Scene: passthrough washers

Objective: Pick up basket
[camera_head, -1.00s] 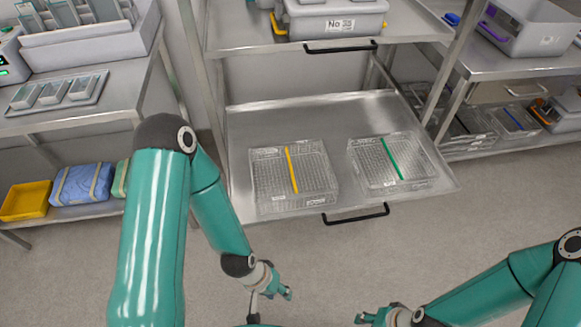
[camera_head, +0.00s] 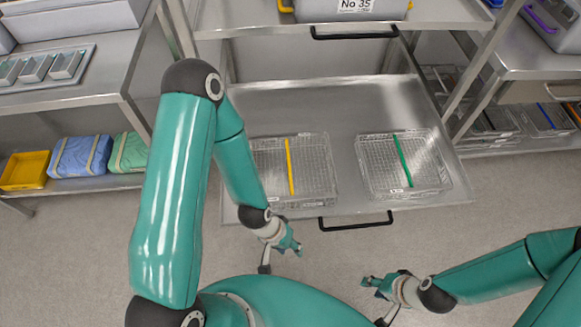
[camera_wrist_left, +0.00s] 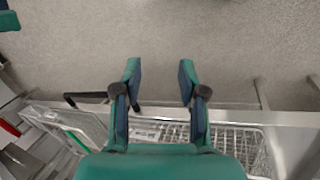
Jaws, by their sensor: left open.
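A wire mesh basket with a yellow strip (camera_head: 310,172) stands on the left of the pulled-out metal shelf. A second mesh basket with a green strip (camera_head: 422,165) stands to its right on the same shelf. My left gripper (camera_head: 296,250) is open and empty, in front of the shelf's front edge and below the yellow-strip basket. In the left wrist view its two fingers (camera_wrist_left: 160,75) are apart over the floor, with basket mesh (camera_wrist_left: 245,143) behind them. My right gripper (camera_head: 366,283) is in front of the shelf to the right, clear of both baskets; its finger gap is too small to judge.
The pulled-out shelf (camera_head: 300,103) has a black front handle (camera_head: 356,222). A grey bin labelled No 35 (camera_head: 345,10) stands on the shelf above. At left are a yellow tray (camera_head: 24,171) and a blue bundle (camera_head: 80,157). The floor in front is clear.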

